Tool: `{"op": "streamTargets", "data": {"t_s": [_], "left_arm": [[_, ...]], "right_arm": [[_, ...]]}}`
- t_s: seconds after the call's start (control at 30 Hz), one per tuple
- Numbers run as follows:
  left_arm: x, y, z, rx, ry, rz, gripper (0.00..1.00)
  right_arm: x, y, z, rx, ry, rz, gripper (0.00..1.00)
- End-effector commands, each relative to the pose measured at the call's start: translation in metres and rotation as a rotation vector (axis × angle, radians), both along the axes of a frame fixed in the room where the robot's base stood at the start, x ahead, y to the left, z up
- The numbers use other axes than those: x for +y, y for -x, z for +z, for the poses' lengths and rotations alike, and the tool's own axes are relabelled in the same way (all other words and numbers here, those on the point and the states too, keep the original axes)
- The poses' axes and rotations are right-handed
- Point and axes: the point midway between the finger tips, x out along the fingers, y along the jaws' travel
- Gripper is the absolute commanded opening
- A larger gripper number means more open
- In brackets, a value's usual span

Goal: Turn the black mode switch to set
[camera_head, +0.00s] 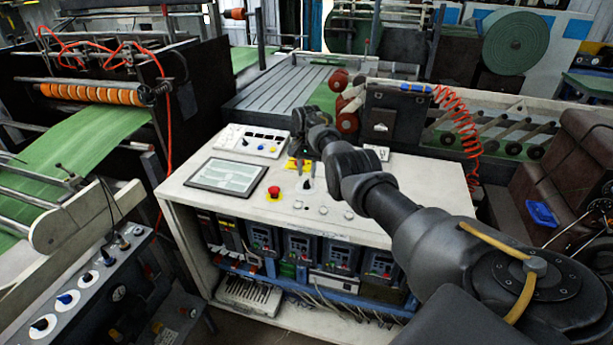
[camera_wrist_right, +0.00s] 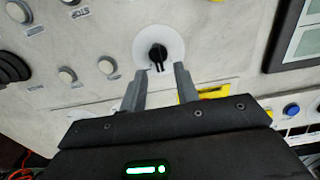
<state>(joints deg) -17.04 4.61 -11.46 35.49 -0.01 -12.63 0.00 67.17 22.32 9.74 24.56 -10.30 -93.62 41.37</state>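The black mode switch (camera_wrist_right: 157,54) is a small knob on a round white plate on the pale console top. Its pointer end points down the picture in the right wrist view. In the head view the switch (camera_head: 306,184) is small, and its setting cannot be read. My right gripper (camera_wrist_right: 159,77) is open and empty, its two grey fingertips apart, one to each side just below the knob. They do not visibly touch it. My left gripper is out of view.
The console (camera_head: 350,228) also carries a flat screen (camera_head: 228,176), a red mushroom button (camera_head: 274,192), a white button panel (camera_head: 253,141) and several small round knobs. A yellow label (camera_wrist_right: 205,93) lies beside the switch. Machines with green webs stand around the console.

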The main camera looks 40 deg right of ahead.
Motion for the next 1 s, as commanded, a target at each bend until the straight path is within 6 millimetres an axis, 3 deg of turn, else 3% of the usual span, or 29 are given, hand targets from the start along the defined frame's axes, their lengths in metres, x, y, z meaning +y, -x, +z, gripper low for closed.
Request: {"op": "streamTargets", "data": {"t_s": [0.13, 0.57, 0.8, 1.0], "left_arm": [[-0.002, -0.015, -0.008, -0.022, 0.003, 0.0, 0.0], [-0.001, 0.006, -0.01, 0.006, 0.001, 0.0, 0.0], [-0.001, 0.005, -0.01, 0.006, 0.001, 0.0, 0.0], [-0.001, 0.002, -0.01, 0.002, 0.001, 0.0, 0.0]], "right_arm": [[0.001, 0.0, -0.022, 0.001, -0.001, 0.001, 0.31], [0.001, -0.001, -0.03, -0.001, 0.001, 0.002, 0.31], [0.001, -0.001, -0.03, -0.001, 0.001, 0.002, 0.01], [0.001, 0.0, -0.03, -0.001, 0.001, 0.003, 0.0]]}}
